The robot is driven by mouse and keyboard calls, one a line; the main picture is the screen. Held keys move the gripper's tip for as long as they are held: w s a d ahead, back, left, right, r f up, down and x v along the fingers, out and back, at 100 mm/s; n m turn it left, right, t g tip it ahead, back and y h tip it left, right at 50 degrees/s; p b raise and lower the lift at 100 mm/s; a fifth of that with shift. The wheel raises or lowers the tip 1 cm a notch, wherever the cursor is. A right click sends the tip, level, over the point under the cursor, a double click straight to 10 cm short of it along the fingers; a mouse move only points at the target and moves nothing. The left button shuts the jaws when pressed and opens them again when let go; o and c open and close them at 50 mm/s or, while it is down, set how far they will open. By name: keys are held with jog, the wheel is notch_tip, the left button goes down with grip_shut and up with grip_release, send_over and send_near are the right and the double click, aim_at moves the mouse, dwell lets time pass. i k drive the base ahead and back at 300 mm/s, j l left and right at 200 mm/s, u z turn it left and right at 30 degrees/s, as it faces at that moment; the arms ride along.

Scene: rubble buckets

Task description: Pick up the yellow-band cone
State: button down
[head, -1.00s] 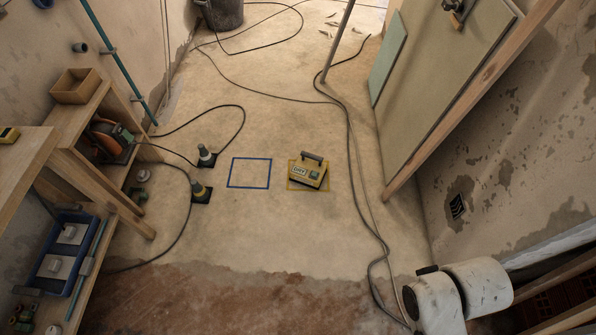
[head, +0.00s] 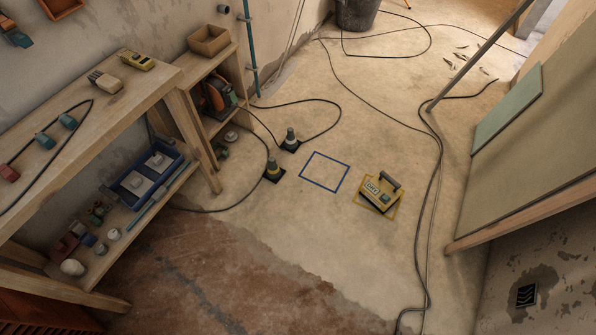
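Two small dark cones on square black bases stand upright on the floor left of the blue taped square. The nearer one, the yellow-band cone (head: 273,168), has a dull yellowish band. The farther cone (head: 291,137) has a paler, greyish band. The two stand close together but apart, near a black cable. My gripper is not in view.
A blue taped square (head: 325,171) is empty. A yellow DRY-labelled device (head: 378,193) sits on a yellow taped square. A wooden workbench (head: 130,95) and shelf line the left. Cables cross the floor. A leaning pole (head: 480,55) and boards stand right.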

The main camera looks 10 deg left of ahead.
aim_at(273, 173)
jog(key=u, duration=0.35)
jog(key=i+j+u, duration=0.1)
jog(key=i+u, duration=0.6)
jog(key=i, duration=0.15)
jog(key=i+l, duration=0.1)
jog(key=i, duration=0.4)
jog(key=i+l+u, duration=0.1)
jog(key=i, duration=0.4)
jog(key=i+l+u, duration=0.1)
jog(key=i, duration=0.4)
jog(key=l, duration=0.1)
